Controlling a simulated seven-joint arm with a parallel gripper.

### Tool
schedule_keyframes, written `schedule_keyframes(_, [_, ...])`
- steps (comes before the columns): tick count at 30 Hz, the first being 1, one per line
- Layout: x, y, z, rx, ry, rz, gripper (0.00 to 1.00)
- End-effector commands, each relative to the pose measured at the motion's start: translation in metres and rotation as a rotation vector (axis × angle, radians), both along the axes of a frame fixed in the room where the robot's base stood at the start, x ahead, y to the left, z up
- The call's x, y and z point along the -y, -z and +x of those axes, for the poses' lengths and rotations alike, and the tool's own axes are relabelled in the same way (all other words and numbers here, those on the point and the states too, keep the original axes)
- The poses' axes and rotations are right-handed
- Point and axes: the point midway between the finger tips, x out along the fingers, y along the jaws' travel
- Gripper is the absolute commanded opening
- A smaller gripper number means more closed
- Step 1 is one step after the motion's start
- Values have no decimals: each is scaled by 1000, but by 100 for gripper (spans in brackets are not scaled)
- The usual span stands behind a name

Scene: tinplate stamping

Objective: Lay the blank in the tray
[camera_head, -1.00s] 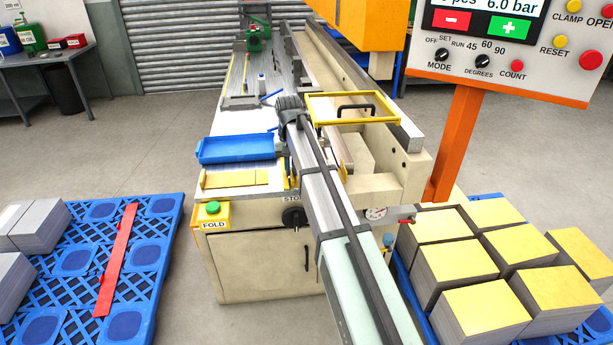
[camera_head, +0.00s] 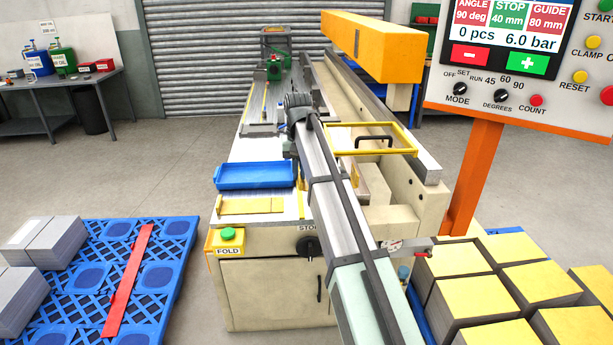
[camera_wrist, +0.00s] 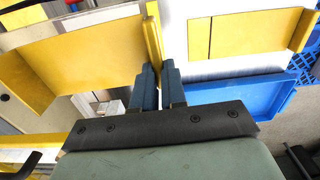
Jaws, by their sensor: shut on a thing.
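My gripper (camera_wrist: 158,72) shows at the bottom of the wrist view, its blue fingers shut on the blank (camera_wrist: 153,35), a thin yellow piece seen nearly edge-on. A wide yellow sheet (camera_wrist: 85,55) adjoins it on the left; I cannot tell whether both are one bent piece. In the head view my arm hides the fingers. The blue tray (camera_head: 255,185) lies on the machine bed left of my arm, with no blank visible in it. The tray also shows in the wrist view (camera_wrist: 235,100), right of the fingers and apart from them.
Flat yellow pieces (camera_head: 250,206) lie at the bed's front edge, before the tray. A yellow guard frame with a black handle (camera_head: 372,141) stands right of my arm. The orange-posted control panel (camera_head: 520,85) is at right. Stacks on blue pallets flank the machine.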

Motion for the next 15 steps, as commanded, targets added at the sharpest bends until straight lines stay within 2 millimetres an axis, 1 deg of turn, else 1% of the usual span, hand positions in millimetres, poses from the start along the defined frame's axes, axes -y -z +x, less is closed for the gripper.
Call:
schedule_keyframes(1, [-16,3,-1,-1,-21,0,0])
schedule_keyframes(2, [-25,5,-1,-1,-32,0,0])
schedule_keyframes(4, [-51,9,5,-2,-63,0,0])
schedule_keyframes(6, [-78,11,18,-2,-92,0,0])
schedule_keyframes(11, [-134,15,53,-2,-145,-1,0])
schedule_keyframes(12, [-147,15,64,-2,-154,-1,0])
schedule_keyframes(14, [-167,16,79,-1,-169,-1,0])
schedule_keyframes(15, [-178,16,90,-1,-173,-1,0])
